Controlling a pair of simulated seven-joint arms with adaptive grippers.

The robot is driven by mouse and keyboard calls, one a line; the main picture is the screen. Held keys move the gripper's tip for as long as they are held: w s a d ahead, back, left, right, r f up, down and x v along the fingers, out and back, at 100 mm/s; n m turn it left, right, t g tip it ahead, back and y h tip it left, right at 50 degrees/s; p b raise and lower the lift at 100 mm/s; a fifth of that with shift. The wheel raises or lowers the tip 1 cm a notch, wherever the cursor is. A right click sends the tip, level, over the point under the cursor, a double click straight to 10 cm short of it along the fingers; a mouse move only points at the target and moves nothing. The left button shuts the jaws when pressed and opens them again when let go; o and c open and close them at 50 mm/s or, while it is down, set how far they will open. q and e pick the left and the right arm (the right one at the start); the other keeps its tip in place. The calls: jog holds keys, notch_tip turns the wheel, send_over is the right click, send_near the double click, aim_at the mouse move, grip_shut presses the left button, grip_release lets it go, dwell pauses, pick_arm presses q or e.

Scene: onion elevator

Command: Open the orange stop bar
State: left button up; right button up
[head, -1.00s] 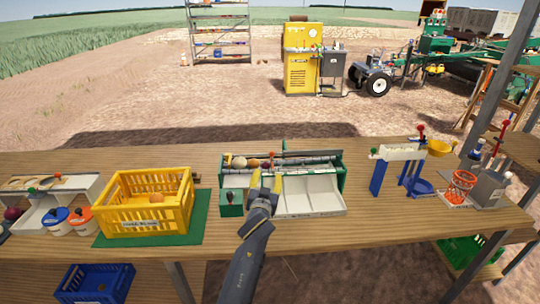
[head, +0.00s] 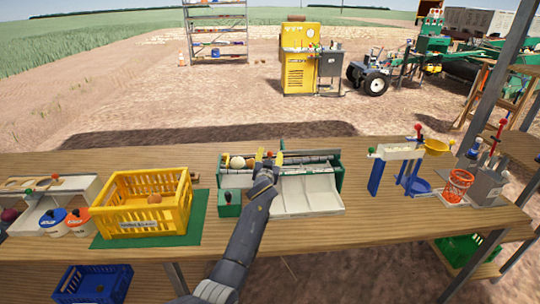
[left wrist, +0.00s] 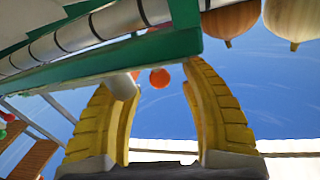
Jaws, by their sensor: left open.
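My left gripper (head: 269,156) is over the green-framed elevator (head: 340,178), its yellow fingers apart and nothing held between them. In the left wrist view, an orange round knob (left wrist: 160,78) shows between the fingers (left wrist: 165,120), apart from both. I take it to be part of the orange stop bar; a second orange bit beside it is mostly hidden by the left finger. In the head view I cannot make out the bar, as the gripper covers that spot. Pale onions (head: 238,162) lie on the elevator's rollers, left of the gripper. The right gripper is not in view.
A yellow crate (head: 140,215) stands on a green mat to the left. A white stand with blue legs (head: 375,178) and an orange basket (head: 458,183) are to the right. Onions (left wrist: 232,20) and rollers (left wrist: 95,25) are close above the fingers in the left wrist view.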

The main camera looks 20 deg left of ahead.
pick_arm(q)
jog(key=shift+w+a, duration=0.1)
jog(key=shift+w, duration=0.5)
grip_shut()
dwell(0.4)
